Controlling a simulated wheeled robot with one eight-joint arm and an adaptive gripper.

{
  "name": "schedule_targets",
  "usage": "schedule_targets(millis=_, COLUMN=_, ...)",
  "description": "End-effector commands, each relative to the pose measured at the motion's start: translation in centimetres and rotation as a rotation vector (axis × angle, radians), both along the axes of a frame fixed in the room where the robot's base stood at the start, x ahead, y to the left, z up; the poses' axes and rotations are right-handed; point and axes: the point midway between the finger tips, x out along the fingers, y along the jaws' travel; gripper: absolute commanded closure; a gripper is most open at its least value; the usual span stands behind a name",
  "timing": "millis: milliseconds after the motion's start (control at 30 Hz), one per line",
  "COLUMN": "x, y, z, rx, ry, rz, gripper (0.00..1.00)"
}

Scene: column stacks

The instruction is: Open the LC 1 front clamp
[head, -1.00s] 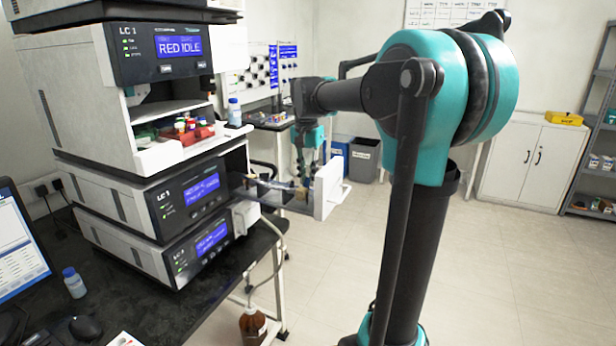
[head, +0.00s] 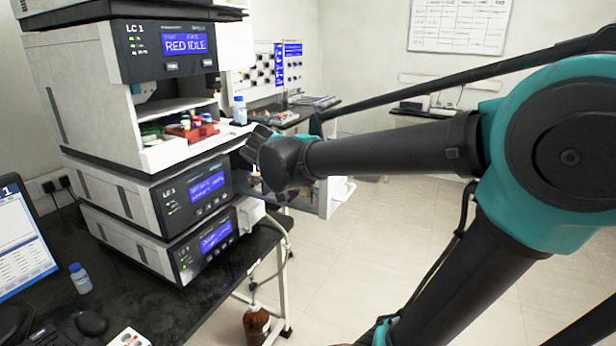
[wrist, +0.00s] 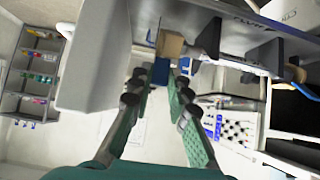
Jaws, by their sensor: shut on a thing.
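The LC 1 stack (head: 180,190) stands on the dark bench at the left. In the wrist view, my gripper (wrist: 160,84) reaches toward an open grey compartment (wrist: 235,38). Its teal fingers lie on either side of a small blue piece (wrist: 160,71), on which they are shut. The blue piece looks like part of the front clamp, but its exact shape is hard to tell. A tan block (wrist: 170,44) is just beyond it. In the head view, my wrist link hides the gripper and the clamp.
A pale door panel (wrist: 95,55) stands open beside the compartment; its edge also shows in the head view (head: 340,196). A brown bottle (head: 256,324) is below the bench. Open floor lies to the right.

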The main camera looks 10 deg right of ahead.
Motion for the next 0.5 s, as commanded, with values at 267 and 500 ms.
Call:
schedule_targets(millis=267, x=-1.1, y=1.0, z=-0.8, rx=-0.153, ry=-0.211, rz=0.005, gripper=1.0)
schedule_targets(millis=500, x=-1.7, y=1.4, z=-1.4, rx=-0.262, ry=-0.362, rz=0.001, gripper=1.0)
